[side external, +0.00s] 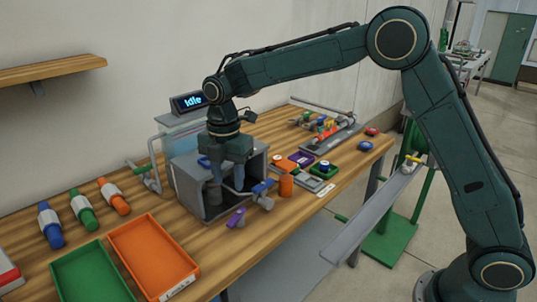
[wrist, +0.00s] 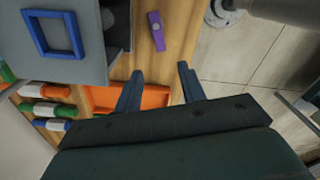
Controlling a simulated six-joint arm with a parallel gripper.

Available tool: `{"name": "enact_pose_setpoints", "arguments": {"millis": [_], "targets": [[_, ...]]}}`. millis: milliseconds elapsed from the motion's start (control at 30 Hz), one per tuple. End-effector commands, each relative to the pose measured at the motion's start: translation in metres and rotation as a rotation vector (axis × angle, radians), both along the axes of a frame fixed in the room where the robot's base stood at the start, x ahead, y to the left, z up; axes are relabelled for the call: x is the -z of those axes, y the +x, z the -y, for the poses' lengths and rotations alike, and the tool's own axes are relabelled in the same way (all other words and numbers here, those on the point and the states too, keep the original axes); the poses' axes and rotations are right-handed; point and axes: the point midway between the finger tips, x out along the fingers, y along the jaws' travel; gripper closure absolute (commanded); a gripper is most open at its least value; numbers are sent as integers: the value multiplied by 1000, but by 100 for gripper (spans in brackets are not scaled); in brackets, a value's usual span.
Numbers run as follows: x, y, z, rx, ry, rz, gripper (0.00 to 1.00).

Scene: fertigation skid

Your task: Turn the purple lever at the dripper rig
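A purple lever (side external: 236,217) shows low at the front of the grey box-like rig (side external: 257,165), near the table's front edge. In the wrist view the purple lever (wrist: 157,31) is a short bar at the top centre, beyond my fingertips. My gripper (side external: 228,178) points down at the rig, above and behind the lever in the side view. In the wrist view my gripper (wrist: 160,69) has its two fingers apart with nothing between them. The fingers are apart from the lever. Part of the rig is hidden behind my gripper in the side view.
A blue square frame (wrist: 53,34) is on the rig's top. An orange tray (side external: 152,255) and a green tray (side external: 90,275) lie left. A display (side external: 190,102) reads "Idle".

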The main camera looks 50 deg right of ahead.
Motion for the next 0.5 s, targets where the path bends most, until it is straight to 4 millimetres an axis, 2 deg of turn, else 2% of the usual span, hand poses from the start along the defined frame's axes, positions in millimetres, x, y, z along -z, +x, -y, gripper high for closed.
{"name": "enact_pose_setpoints", "arguments": {"millis": [500], "targets": [[78, -1, 0, 1, 0, -4, 60]]}}
